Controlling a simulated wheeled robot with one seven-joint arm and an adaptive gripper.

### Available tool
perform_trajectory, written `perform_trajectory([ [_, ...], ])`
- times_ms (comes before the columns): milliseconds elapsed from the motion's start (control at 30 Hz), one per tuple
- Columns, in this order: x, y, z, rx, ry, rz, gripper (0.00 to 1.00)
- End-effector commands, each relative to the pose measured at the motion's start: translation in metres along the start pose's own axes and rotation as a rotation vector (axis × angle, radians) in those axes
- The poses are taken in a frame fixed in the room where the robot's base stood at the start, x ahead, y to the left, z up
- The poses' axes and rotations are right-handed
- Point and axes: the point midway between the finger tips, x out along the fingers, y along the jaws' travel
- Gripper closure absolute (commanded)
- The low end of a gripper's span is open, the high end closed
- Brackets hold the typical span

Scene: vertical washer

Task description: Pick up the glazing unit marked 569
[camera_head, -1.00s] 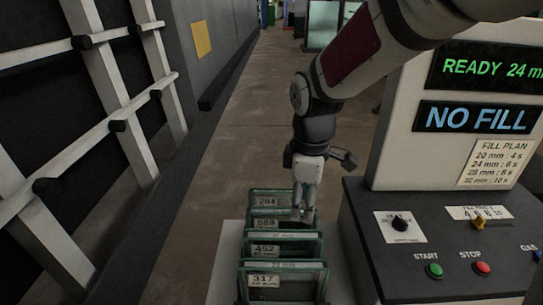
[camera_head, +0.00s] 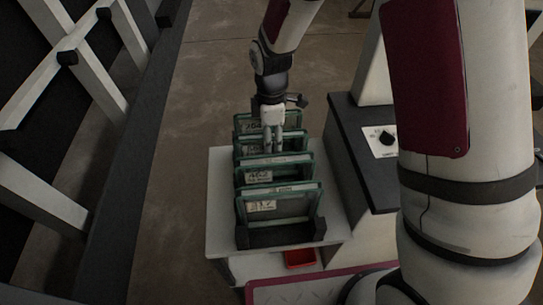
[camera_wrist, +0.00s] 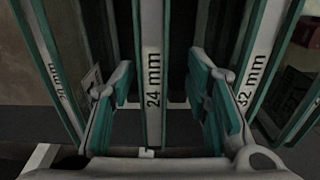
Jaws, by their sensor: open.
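Several glazing units stand upright in a row in a rack in the head view. The second from the back (camera_head: 247,151) carries the label I read as 569 in the earlier view; now the label is too dark to read surely. My gripper (camera_head: 273,148) points straight down at this unit's top edge. In the wrist view my gripper (camera_wrist: 161,92) is open, one finger on each side of a green-edged unit marked 24 mm (camera_wrist: 152,75), with visible gaps. It appears to be the second unit. Its lower part is hidden.
Units marked 452 (camera_head: 258,176) and 317 (camera_head: 262,207) stand nearer, and another (camera_head: 254,127) stands behind. In the wrist view, a 32 mm unit (camera_wrist: 257,72) is close on the right. The control console (camera_head: 350,125) is right of the rack; a red tray (camera_head: 300,259) lies in front.

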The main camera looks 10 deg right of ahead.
Motion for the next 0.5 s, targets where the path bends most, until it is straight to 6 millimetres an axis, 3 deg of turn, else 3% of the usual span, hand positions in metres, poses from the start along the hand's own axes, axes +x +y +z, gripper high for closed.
perform_trajectory([
  [500, 0.05, 0.006, 0.001, 0.0, 0.0, -0.002, 0.57],
])
